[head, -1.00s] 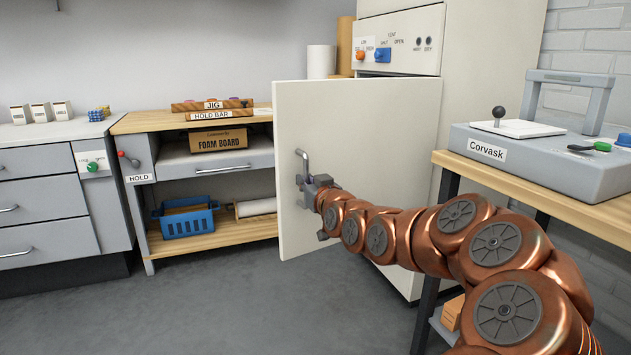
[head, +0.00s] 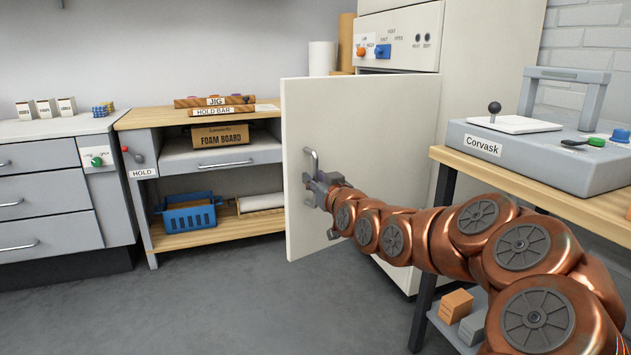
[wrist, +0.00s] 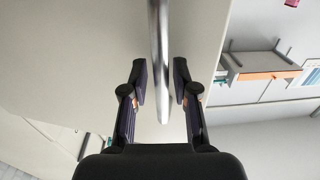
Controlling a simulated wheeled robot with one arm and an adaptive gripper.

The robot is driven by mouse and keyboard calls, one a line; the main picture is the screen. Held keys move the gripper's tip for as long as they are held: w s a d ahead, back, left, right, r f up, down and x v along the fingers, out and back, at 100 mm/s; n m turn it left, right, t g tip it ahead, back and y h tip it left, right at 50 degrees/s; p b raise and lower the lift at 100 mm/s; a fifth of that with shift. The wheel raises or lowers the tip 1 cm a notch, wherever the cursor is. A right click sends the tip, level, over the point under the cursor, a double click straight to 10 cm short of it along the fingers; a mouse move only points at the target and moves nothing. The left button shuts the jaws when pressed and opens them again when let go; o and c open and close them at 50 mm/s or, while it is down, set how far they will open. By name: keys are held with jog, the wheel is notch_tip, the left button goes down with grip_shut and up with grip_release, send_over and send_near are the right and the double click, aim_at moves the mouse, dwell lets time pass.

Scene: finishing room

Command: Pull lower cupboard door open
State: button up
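The lower cupboard door (head: 375,150) is a cream panel on the tall cabinet. It stands swung out from the cabinet, with its free edge to the left. Its metal bar handle (head: 312,160) is near that edge. My gripper (head: 318,185) is at the handle. In the wrist view the handle bar (wrist: 159,60) runs between the two fingers of my gripper (wrist: 160,85). The fingers are open, with a visible gap on each side of the bar. The cupboard's inside is hidden behind the door.
A wooden-topped table (head: 560,190) with a grey Corvask machine (head: 540,150) stands close to my arm at right. A workbench (head: 160,240) with a blue basket (head: 190,215) stands behind the door at left. Grey floor (head: 220,310) is clear in front.

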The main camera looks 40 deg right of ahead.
aim_at(308, 136)
jog(key=shift+o, duration=0.4)
notch_tip(308, 136, up, 10)
jog(key=shift+f, duration=0.1)
dwell(0.4)
jog(key=shift+a, duration=0.15)
dwell(0.4)
